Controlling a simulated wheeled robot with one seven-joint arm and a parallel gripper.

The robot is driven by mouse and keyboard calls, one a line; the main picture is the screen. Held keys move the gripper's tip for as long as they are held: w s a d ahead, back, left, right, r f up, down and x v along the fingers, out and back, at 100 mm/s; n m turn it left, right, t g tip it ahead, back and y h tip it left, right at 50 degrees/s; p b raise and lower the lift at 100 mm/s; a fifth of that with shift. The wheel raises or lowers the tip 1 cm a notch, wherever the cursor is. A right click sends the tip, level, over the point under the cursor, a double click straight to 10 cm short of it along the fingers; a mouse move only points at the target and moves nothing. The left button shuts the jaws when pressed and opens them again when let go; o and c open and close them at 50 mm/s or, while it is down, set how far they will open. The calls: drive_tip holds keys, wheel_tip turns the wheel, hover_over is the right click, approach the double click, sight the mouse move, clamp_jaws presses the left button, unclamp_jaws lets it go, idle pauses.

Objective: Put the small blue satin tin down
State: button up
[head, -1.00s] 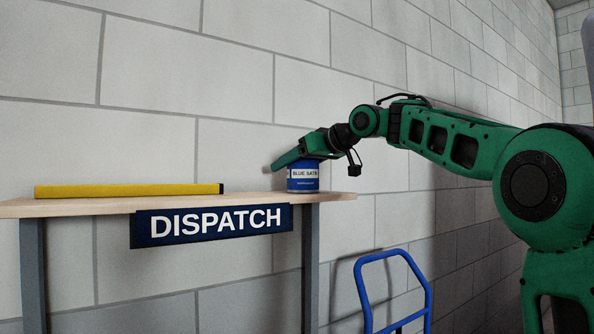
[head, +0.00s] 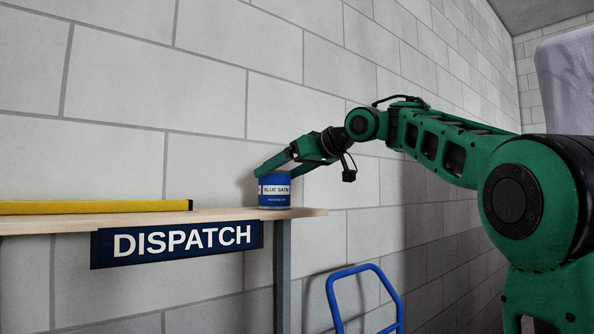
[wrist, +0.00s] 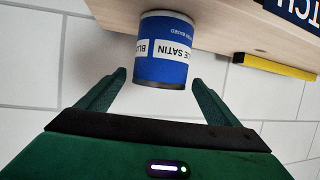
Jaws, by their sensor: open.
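The small blue satin tin (head: 274,191) stands upright on the right end of the wooden dispatch shelf (head: 310,212). Its white label reads BLUE SATIN. My gripper (head: 275,168) is at the tin's upper part in the head view. In the wrist view the tin (wrist: 165,66) appears upside down ahead of my gripper (wrist: 160,82), whose two fingers are spread apart with a gap on each side of the tin. The tin's base rests on the shelf board.
A yellow batten or level (head: 100,207) lies on the shelf to the left. A dark DISPATCH sign (head: 180,243) hangs on the shelf's front edge. A blue hand-truck frame (head: 366,300) stands below right. A block wall is close behind.

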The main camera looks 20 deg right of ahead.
drive_tip(key=v, duration=0.5)
drive_tip(key=shift+s+d, duration=0.1)
drive_tip(key=shift+d, duration=0.05)
drive_tip(key=shift+s, duration=0.15)
